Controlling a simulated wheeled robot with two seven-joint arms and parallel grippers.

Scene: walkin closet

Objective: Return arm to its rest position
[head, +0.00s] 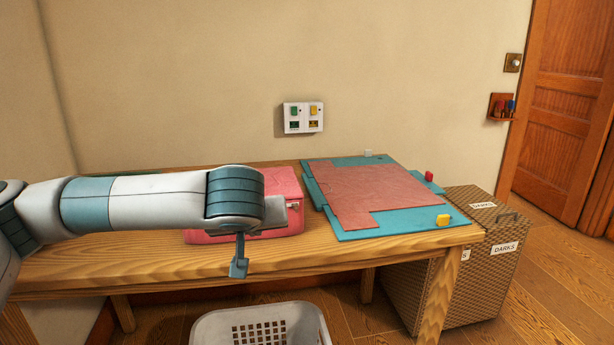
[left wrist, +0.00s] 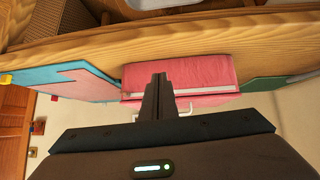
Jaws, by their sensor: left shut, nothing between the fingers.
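My left arm reaches in from the left over the wooden table in the head view. My left gripper (head: 238,268) hangs down in front of the table's front edge, shut and empty. In the left wrist view its closed fingers (left wrist: 159,80) point toward a pink box (left wrist: 195,74). In the head view the pink box (head: 286,186) sits on the table behind my forearm, which hides part of it. I cannot tell whether the gripper touches the box. My right gripper is not in view.
A folding board with a reddish sheet (head: 350,193) lies on the table (head: 150,262), with red and yellow pieces at its edge. A white basket (head: 205,328) stands below the front edge. A wicker hamper (head: 490,265) labelled DARKS stands at right. A switch panel (head: 303,118) is on the wall.

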